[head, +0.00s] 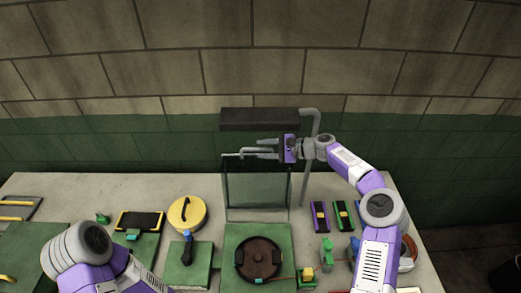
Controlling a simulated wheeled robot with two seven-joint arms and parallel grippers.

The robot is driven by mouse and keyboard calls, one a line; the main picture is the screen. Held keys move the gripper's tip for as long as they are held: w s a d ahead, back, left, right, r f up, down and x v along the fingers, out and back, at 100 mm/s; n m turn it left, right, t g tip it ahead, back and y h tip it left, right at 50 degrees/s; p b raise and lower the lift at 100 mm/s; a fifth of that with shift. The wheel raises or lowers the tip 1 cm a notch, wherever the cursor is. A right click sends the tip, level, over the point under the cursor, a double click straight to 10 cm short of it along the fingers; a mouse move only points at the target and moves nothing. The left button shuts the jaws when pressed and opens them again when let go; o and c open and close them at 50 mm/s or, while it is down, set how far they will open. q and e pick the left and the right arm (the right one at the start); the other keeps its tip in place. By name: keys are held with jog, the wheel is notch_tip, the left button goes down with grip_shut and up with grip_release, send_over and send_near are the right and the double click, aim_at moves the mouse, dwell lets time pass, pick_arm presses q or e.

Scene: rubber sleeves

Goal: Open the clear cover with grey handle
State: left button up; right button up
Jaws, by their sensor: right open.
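The clear cover (256,188) stands upright behind a green base (233,233) that carries a dark round part (259,258). Its grey handle (232,155) is at the top edge of the cover, towards the left. My right gripper (262,148) is open, with its fingers pointing left near the top edge of the cover, close to the handle. I cannot tell whether the fingers touch the handle. My left arm comes in at the lower left, and its gripper is not in view.
A dark lamp bar (259,119) on a grey post (311,165) hangs above the cover. A yellow round lid (187,214) and a black-topped yellow tray (139,221) lie to the left. Purple and green blocks (320,216) stand to the right. A brick wall is behind.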

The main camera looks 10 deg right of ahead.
jog(key=shift+x, duration=1)
jog(key=shift+f, duration=0.1)
grip_shut()
jog(key=shift+w, duration=0.1)
